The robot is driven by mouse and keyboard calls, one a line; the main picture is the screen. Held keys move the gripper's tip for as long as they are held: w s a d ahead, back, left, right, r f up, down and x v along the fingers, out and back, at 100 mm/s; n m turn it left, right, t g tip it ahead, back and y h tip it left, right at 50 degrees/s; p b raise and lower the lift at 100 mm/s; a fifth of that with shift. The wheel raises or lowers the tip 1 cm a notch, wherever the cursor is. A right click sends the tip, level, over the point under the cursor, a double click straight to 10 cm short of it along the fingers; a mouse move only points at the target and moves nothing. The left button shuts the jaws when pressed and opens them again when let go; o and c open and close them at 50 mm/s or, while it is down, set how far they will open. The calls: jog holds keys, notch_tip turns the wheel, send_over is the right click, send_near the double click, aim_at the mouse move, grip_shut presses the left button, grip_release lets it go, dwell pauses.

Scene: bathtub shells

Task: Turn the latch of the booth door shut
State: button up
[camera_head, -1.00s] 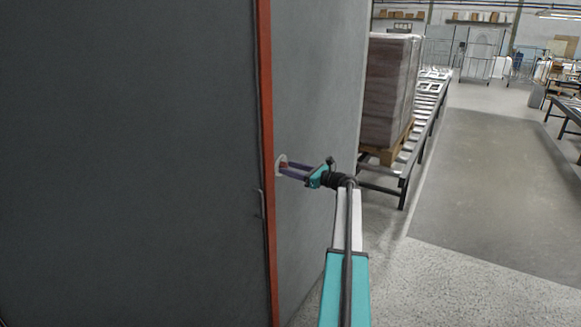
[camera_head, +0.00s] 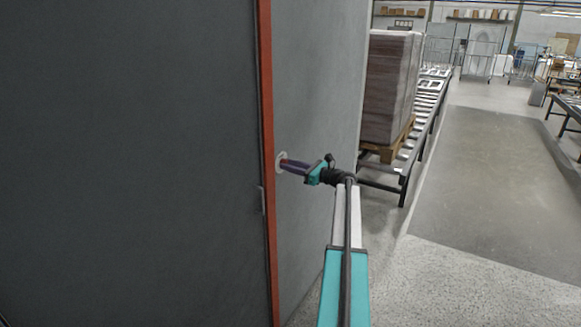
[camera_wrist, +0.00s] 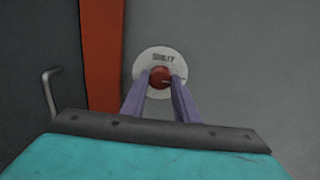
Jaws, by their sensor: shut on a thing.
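The latch is a small round red knob (camera_wrist: 159,77) on a white round plate (camera_wrist: 150,58) in the wrist view. The plate carries dark lettering above the knob, too blurred to read surely. It sits on the grey wall just right of a red post; the plate also shows in the head view (camera_head: 280,163). My gripper (camera_wrist: 161,84) has purple fingers, one on each side of the knob, shut on it. In the head view my gripper (camera_head: 287,165) reaches the plate from the right. The dark door (camera_head: 130,160) stands left of the post.
A metal handle (camera_wrist: 49,92) is on the dark door, left of the red post (camera_wrist: 101,52). A wrapped pallet load (camera_head: 390,85) stands by a roller conveyor (camera_head: 428,105) to the right. Open floor (camera_head: 480,190) lies beyond my arm.

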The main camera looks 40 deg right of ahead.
jog(key=shift+f+b, duration=0.1)
jog(key=shift+b, duration=0.35)
jog(key=n+b, duration=1.7)
jog(key=b, duration=0.5)
jog(key=shift+d+n, duration=0.15)
jog(key=shift+n, duration=0.15)
jog(key=shift+r, duration=0.2)
jog(key=o, duration=1.1)
jog(key=shift+c, duration=0.2)
